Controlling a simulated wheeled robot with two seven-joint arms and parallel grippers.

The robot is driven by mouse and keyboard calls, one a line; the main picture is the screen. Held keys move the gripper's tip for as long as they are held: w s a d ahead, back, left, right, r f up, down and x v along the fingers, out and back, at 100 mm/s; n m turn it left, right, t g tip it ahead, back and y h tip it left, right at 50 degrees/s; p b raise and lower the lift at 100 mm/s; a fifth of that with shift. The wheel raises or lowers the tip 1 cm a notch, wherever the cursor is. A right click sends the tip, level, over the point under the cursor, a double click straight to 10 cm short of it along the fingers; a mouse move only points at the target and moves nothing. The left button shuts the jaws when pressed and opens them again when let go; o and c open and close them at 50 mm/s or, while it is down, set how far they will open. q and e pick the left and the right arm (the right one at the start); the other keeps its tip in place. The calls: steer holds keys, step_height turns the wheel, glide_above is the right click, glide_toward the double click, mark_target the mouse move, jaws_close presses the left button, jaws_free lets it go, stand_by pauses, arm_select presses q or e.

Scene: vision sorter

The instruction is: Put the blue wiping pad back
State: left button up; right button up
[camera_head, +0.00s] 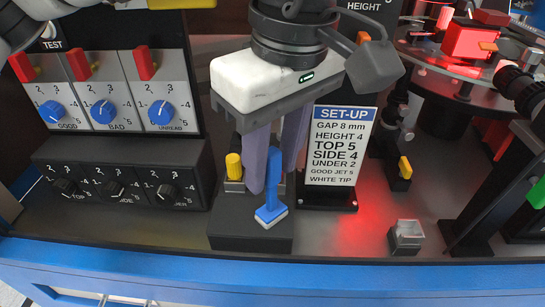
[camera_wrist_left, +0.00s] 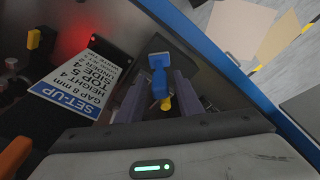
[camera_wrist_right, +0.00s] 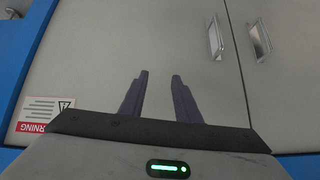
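The blue wiping pad (camera_head: 271,185) has an upright blue handle and a wider foot with a pale edge at its lower end. It is at the black block (camera_head: 235,243) near the bench's front edge; whether it touches the block is hard to tell. My left gripper (camera_head: 269,178) points down over it. In the left wrist view, the blue handle (camera_wrist_left: 158,76) shows between the spread fingers (camera_wrist_left: 158,88), with gaps at both sides. My right gripper (camera_wrist_right: 158,76) is open and empty in the right wrist view, in front of grey cabinet doors.
A yellow-topped peg (camera_head: 234,166) stands just left of the left fingers. A SET-UP sign (camera_head: 339,145) stands close on the right. A small clear-topped box (camera_head: 405,237) is farther right. Knob panels (camera_head: 120,185) fill the left. A round table (camera_head: 455,80) is at upper right.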

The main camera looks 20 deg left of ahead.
arm_select(q)
steer(key=shift+r, duration=0.15)
step_height(320, 180, up, 12)
steer(key=d+p, duration=0.1)
steer(key=shift+s+d, duration=0.3)
steer(key=shift+s, duration=0.15)
